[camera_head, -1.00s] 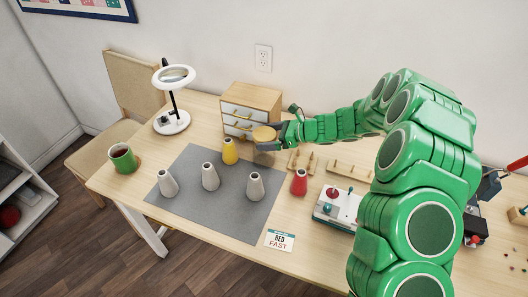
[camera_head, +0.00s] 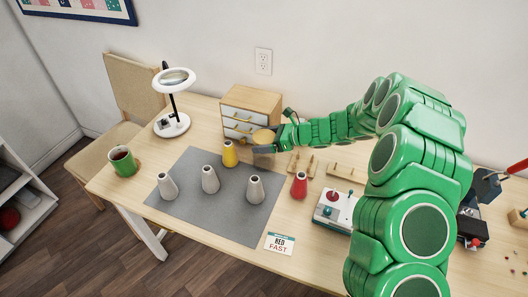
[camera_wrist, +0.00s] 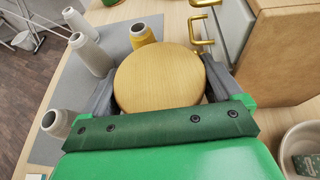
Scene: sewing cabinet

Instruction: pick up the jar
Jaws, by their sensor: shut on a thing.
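The jar shows mainly as its round wooden lid (camera_wrist: 160,78) in the wrist view, between the two grey fingers of my gripper (camera_wrist: 163,84). In the head view the jar's tan lid (camera_head: 263,136) is in front of the small drawer cabinet, at the end of my green arm. My gripper (camera_head: 276,138) is shut on the jar from the right side. The lid hides most of the jar's body, and I cannot tell whether its base touches the table.
A yellow cone (camera_head: 230,155) stands close left of the jar, with several grey cones on the grey mat (camera_head: 205,222). The drawer cabinet (camera_head: 250,108) with brass handles is just behind. A red cone (camera_head: 299,186) and wooden racks (camera_head: 340,171) are to the right.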

